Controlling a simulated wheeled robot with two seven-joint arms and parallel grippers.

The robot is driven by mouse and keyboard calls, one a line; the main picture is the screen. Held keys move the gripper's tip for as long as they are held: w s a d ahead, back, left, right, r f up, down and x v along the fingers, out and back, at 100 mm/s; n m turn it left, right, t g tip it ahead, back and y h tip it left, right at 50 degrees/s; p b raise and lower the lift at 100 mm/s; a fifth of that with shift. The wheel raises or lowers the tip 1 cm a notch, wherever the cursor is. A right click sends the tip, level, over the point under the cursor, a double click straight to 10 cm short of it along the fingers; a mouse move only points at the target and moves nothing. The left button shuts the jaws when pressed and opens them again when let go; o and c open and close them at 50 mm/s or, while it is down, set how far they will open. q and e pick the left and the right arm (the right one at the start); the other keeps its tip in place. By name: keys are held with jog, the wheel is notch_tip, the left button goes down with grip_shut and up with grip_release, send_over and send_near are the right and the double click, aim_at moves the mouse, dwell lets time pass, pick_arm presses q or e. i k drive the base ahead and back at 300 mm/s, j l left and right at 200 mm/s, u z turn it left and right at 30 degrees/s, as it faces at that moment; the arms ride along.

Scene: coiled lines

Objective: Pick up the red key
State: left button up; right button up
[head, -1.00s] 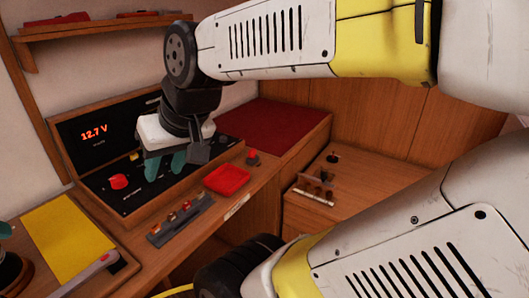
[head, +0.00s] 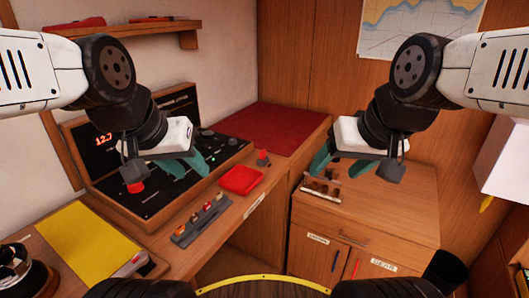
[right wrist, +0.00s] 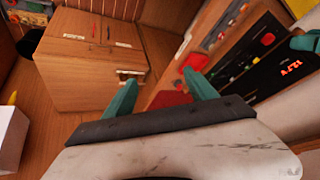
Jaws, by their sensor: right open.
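Two small red things could be the red key, and I cannot tell which: a red knob-like piece (head: 135,187) on the black panel, just below my left gripper, and a small red-topped piece (head: 262,157) on the desk beside the panel. My left gripper (head: 186,166) hangs in front of the panel, its teal fingers apart and nothing seen between them. My right gripper (head: 340,164) is open and empty above the wooden cabinet; its spread fingers also show in the right wrist view (right wrist: 162,92). Neither gripper visibly touches a red piece.
The desk holds a red box-like thing (head: 241,180), a grey strip with several coloured pieces (head: 202,219) and a yellow sheet (head: 82,236). A small rack (head: 321,187) stands on the cabinet (head: 400,212), whose top is otherwise largely clear.

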aim_at(263, 153)
jog(key=i+l+u, duration=0.1)
jog(key=i+l, duration=0.4)
jog(key=i+l+u, duration=0.15)
jog(key=i+l, duration=0.3)
jog(key=l, duration=0.2)
